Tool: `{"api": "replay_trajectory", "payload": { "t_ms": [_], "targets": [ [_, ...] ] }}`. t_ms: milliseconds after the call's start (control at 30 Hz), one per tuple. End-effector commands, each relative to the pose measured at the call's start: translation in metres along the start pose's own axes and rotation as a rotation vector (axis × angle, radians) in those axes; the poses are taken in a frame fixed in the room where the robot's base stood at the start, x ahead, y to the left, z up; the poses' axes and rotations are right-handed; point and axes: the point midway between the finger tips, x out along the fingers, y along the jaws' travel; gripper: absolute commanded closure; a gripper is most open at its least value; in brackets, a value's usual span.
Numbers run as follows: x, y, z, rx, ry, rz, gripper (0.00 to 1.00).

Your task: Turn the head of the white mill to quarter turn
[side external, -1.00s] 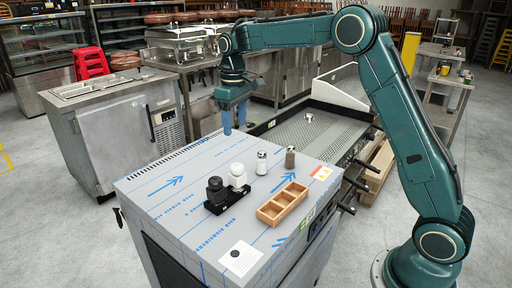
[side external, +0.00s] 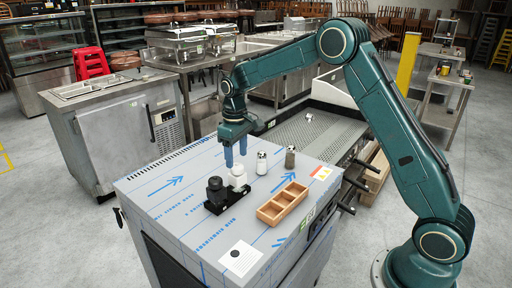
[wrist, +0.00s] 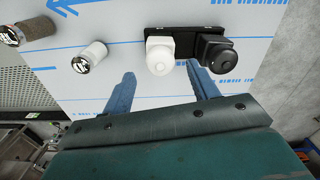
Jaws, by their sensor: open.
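The white mill (side external: 238,174) stands upright beside a black mill (side external: 215,187) in a black stand (side external: 222,207) on the film-covered metal counter. In the wrist view the white mill's squarish head (wrist: 159,52) is seen from above, with the black mill (wrist: 216,52) to its right. My gripper (side external: 235,158) is open and empty, its blue fingers pointing down just behind and above the white mill in the side view. In the wrist view the fingers lie apart, below the white mill in the picture. I see no contact with it.
A white shaker with a metal top (side external: 261,163) and a grey-brown shaker (side external: 290,157) stand to the right of the mills. A wooden compartment tray (side external: 283,203) lies in front. A printed card (side external: 240,258) is near the front edge. The counter's left part is clear.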

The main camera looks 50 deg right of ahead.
Motion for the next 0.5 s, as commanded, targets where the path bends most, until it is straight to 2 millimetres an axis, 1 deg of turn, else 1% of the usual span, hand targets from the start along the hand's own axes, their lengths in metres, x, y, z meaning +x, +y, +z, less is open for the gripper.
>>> {"api": "replay_trajectory", "payload": {
  "t_ms": [33, 200, 333, 500],
  "targets": [
    [0.008, 0.000, 0.001, 0.000, -0.003, -0.001, 0.41],
    [0.025, 0.000, 0.000, 0.000, -0.002, 0.000, 0.41],
    [0.032, 0.000, 0.000, 0.000, -0.002, 0.000, 0.41],
    [0.035, 0.000, 0.000, 0.000, 0.000, 0.000, 0.41]
  ]
}}
